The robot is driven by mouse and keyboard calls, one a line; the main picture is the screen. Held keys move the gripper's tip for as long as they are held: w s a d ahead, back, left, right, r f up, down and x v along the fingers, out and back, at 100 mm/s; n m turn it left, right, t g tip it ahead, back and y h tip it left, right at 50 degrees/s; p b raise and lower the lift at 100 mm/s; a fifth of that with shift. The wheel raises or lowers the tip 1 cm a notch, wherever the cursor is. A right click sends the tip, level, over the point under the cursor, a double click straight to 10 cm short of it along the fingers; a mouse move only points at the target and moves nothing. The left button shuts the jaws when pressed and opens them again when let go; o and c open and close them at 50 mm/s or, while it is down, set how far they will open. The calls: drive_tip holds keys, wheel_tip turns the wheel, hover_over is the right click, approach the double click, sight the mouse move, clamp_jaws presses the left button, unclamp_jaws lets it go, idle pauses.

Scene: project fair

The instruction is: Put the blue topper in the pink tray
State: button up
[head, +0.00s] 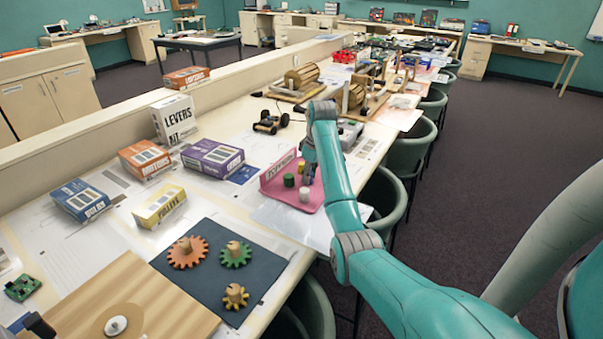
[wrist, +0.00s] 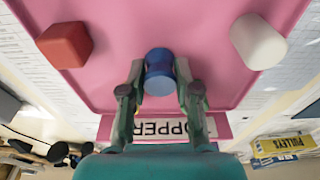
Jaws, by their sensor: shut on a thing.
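The pink tray (head: 276,189) lies on the long table, with a label plate along one side; its floor fills the wrist view (wrist: 160,25). My gripper (head: 307,180) is over the tray. In the wrist view my gripper (wrist: 161,88) is shut on the blue topper (wrist: 159,72), a short blue cylinder held between the fingertips above or at the tray floor; I cannot tell whether it touches. A red topper (wrist: 66,40) and a white topper (wrist: 258,41) stand in the tray on either side. The head view also shows a green topper (head: 288,180). There, the fingers hide the blue topper.
Purple (head: 213,158), orange (head: 144,159), yellow (head: 159,206) and blue (head: 80,200) kit boxes stand left of the tray. A dark mat (head: 215,285) with gears lies nearer. A small wheeled car (head: 270,122) stands behind. Chairs line the table's right edge.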

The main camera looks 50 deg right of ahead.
drive_tip(key=shift+f, duration=0.1)
drive_tip(key=o, duration=0.9)
